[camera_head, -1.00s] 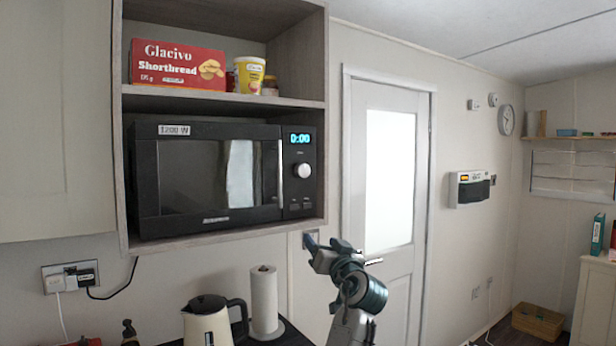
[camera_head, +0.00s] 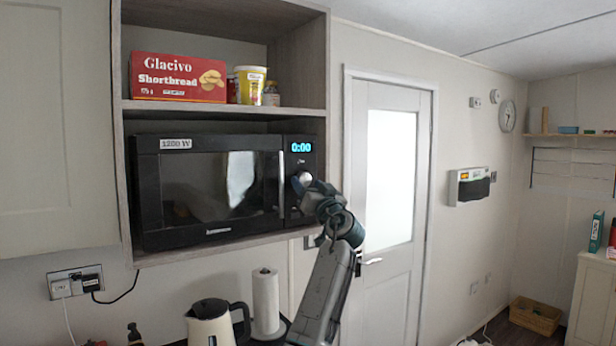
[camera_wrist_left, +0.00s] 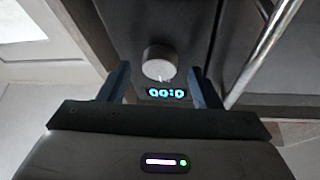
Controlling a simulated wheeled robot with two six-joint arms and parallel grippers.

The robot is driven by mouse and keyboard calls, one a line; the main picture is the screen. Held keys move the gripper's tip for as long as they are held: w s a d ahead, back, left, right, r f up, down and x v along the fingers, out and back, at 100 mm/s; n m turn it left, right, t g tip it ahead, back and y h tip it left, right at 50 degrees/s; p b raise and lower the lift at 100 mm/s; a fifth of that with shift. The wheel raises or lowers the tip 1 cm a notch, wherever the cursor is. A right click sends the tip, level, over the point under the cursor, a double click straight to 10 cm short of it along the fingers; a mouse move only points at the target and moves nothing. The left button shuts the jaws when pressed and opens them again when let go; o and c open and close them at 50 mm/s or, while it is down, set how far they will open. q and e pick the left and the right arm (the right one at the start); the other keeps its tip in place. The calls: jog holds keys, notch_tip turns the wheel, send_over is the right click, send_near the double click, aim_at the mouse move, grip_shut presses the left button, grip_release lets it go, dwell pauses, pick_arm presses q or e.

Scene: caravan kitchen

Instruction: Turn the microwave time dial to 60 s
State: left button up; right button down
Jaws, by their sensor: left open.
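The black microwave (camera_head: 205,185) sits in the open cupboard bay, and its display (camera_head: 301,147) reads 0:00. The round silver time dial (camera_head: 304,177) is below the display and partly hidden by my left gripper (camera_head: 306,187), which is right in front of the panel. In the left wrist view, the dial (camera_wrist_left: 158,62) and the display (camera_wrist_left: 166,93) appear upside down. There my left gripper (camera_wrist_left: 160,85) is open, with its dark fingers on either side of the dial and gaps between. I cannot tell whether the fingertips reach past the dial's face. My right gripper is not in view.
The microwave's vertical door handle (camera_head: 281,184) is just left of the panel; it also shows close to a finger in the wrist view (camera_wrist_left: 262,55). The cupboard's side wall is to the right. A kettle (camera_head: 212,325) and paper roll (camera_head: 265,300) stand below.

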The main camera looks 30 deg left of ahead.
pick_arm(q)
jog(key=shift+w+a+r, duration=0.15)
jog(key=shift+w+a, duration=0.1)
jog(key=shift+a, duration=0.1)
jog(key=shift+c, duration=0.2)
jog(key=c, duration=0.9)
jog(key=shift+c, duration=0.2)
jog(key=shift+m, duration=0.5)
